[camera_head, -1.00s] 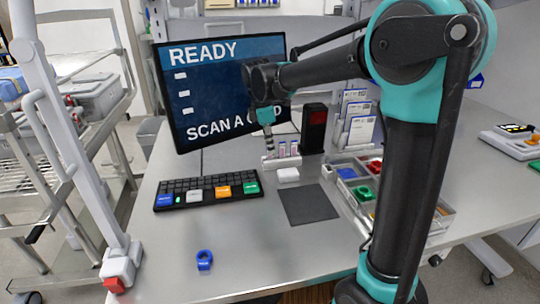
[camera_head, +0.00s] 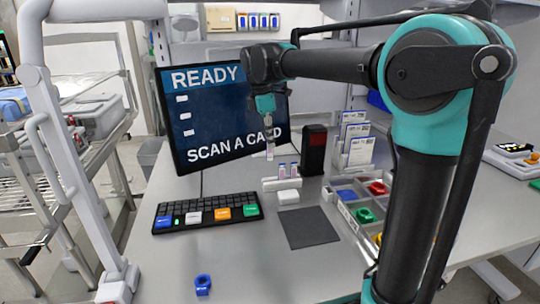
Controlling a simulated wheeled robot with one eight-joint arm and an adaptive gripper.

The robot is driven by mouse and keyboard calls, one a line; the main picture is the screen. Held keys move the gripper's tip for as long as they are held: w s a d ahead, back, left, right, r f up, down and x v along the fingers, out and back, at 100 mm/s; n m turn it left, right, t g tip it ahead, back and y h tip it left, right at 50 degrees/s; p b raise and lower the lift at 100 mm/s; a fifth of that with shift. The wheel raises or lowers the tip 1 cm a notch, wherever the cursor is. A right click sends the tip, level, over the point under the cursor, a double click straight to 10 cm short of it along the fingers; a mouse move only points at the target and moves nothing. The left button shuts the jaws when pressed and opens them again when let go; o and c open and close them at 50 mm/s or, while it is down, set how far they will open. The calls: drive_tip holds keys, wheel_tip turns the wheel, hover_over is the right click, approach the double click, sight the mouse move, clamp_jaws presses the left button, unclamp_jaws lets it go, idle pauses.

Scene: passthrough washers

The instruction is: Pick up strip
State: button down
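My gripper (camera_head: 269,138) hangs in front of the monitor's lower right part, pointing down. It is shut on a small white strip with a coloured band (camera_head: 270,152), which hangs upright below the fingertips. The strip is clear above a small white rack (camera_head: 270,185) on the table. Two similar strips (camera_head: 282,170) still stand upright in the rack, to the right of the gripper. The fingers are small in this view, and their contact with the strip is not sharp.
A white block (camera_head: 288,197) lies before the rack, near a dark mat (camera_head: 308,227). A black-and-red device (camera_head: 314,150) and card holders (camera_head: 356,140) stand at right. A keyboard (camera_head: 207,212), monitor (camera_head: 200,115), blue ring (camera_head: 203,284) and sectioned tray (camera_head: 345,184) surround them.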

wheel_tip(320, 180, up, 10)
drive_tip(key=shift+f, duration=0.2)
drive_tip(key=shift+d+f, duration=0.1)
idle(0.7)
